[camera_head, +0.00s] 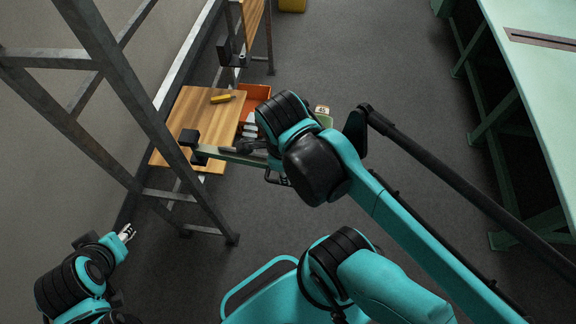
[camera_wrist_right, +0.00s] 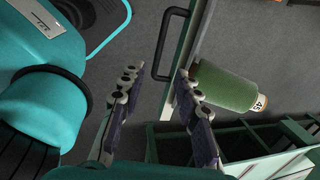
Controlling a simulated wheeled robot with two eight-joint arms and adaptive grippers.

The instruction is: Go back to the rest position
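My right gripper (camera_wrist_right: 160,80) is open in the right wrist view, with its two fingers well apart and nothing held between them. A green yarn cone (camera_wrist_right: 225,88) with a label reading 45 lies just beyond the right-hand finger. In the head view the cone's labelled end (camera_head: 322,109) shows behind my right wrist, which hides the right gripper. My left gripper (camera_head: 125,233) is low at the left in the head view, near the foot of the steel frame. Its pale fingertips are small, and I cannot tell whether they are open.
A wooden table (camera_head: 195,110) bears a yellow-handled tool (camera_head: 222,99). An orange bin (camera_head: 256,95) is beside it. A steel frame (camera_head: 110,75) stands left; a pale green table (camera_head: 540,80) stands right.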

